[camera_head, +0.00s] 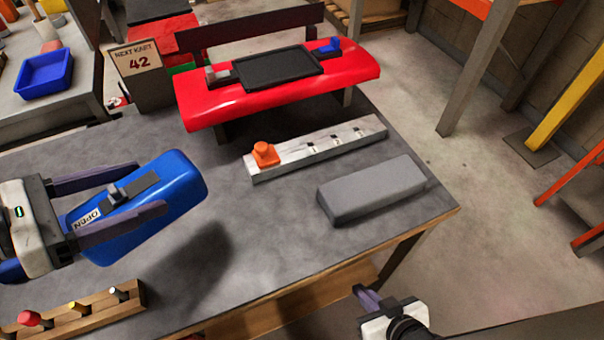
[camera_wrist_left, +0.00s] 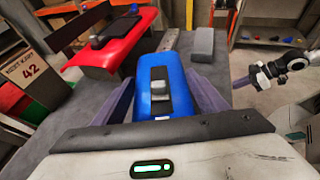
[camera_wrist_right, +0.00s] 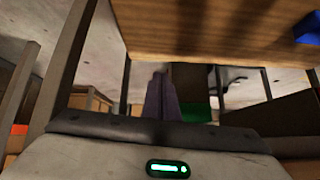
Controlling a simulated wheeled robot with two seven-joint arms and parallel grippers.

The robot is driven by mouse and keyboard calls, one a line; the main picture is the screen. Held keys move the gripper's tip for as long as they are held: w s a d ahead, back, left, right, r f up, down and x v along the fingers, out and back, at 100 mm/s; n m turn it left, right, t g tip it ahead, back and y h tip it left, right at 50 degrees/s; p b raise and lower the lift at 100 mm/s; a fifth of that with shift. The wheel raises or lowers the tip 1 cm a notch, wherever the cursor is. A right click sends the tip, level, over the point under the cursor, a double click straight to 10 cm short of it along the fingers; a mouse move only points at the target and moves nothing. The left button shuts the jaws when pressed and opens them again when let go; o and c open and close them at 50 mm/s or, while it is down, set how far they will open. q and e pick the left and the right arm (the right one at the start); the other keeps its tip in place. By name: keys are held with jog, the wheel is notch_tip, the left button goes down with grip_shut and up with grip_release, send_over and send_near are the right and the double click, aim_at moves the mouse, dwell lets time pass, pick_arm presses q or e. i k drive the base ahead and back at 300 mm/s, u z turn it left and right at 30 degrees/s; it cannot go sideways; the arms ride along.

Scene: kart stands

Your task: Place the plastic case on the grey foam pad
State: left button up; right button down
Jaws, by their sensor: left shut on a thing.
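The blue plastic case (camera_head: 180,187) has a grey latch and an "OPEN" label. It is tilted and held above the table at the left of the head view, its shadow falling on the tabletop. My left gripper (camera_head: 150,190) is shut on it, one finger along each side; the case also shows between the fingers in the left wrist view (camera_wrist_left: 172,75). The grey foam pad (camera_head: 372,190) lies bare near the table's right edge, to the right of the case and apart from it. My right gripper (camera_head: 368,297) is below the table's front edge, its fingers close together and empty.
A red kart bumper (camera_head: 350,70) with a black panel stands at the back of the table. A pale rail (camera_head: 330,147) with an orange knob lies between bumper and pad. A wooden tool rack (camera_head: 75,315) is at the front left. The table's grey middle (camera_head: 250,215) is clear.

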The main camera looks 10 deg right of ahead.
aim_at(375, 182)
jog(key=k, duration=1)
jog(key=z, duration=2)
jog(key=i, duration=1.35)
jog(key=u, duration=1.5)
